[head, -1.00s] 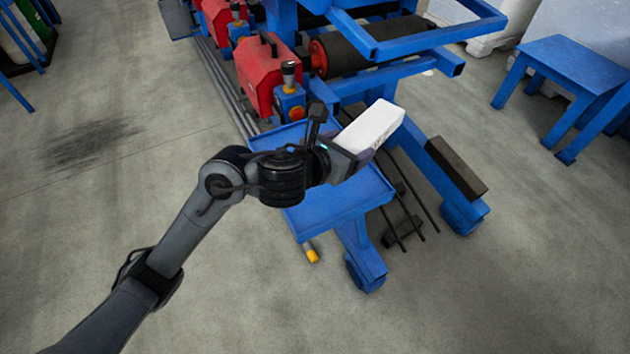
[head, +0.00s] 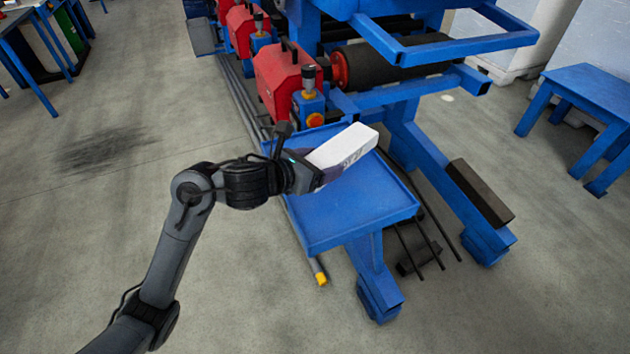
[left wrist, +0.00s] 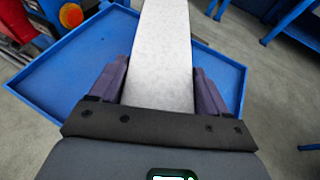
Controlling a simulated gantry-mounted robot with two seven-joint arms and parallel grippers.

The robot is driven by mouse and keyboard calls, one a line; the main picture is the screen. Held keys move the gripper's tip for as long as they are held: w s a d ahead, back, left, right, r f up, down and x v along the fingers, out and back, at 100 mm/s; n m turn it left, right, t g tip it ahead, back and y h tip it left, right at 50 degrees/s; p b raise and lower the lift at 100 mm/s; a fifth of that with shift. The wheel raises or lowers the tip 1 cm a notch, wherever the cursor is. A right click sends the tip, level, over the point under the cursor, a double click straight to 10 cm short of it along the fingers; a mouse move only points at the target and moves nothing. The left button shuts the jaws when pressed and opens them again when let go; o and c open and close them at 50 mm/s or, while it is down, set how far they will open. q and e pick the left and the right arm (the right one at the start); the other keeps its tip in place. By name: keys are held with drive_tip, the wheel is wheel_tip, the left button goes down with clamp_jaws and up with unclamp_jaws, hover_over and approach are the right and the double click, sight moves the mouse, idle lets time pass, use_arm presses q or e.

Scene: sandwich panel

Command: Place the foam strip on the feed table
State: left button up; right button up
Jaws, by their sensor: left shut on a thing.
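The foam strip (head: 345,147) is a white rectangular block in the head view. My left gripper (head: 312,172) is shut on one end of it, and the strip points away toward the upper right. In the left wrist view the strip (left wrist: 162,60) lies between the two purple fingers of the gripper (left wrist: 160,90). The blue tray-like feed table (head: 350,212) is below the strip, with a low rim; it also shows in the left wrist view (left wrist: 62,85). The gap between strip and table is hard to judge. My right gripper is not in view.
The blue machine frame with a dark roller (head: 395,68) stands behind the table. A red housing (head: 283,75) and a control post with an orange button (head: 314,120) are close by the table's back edge. A blue side table (head: 585,95) stands at the right.

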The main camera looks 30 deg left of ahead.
use_arm(q)
drive_tip(key=shift+w+a+f, duration=0.1)
drive_tip(key=shift+a+f, duration=0.25)
drive_tip(key=shift+a, duration=0.15)
wheel_tip(320, 180, down, 4)
drive_tip(key=b, duration=0.2)
drive_tip(key=shift+r+b, duration=0.2)
drive_tip(key=shift+b, duration=0.15)
drive_tip(key=shift+f, duration=0.2)
drive_tip(key=shift+f, duration=0.15)
drive_tip(key=o, duration=1)
drive_tip(key=shift+r, duration=0.2)
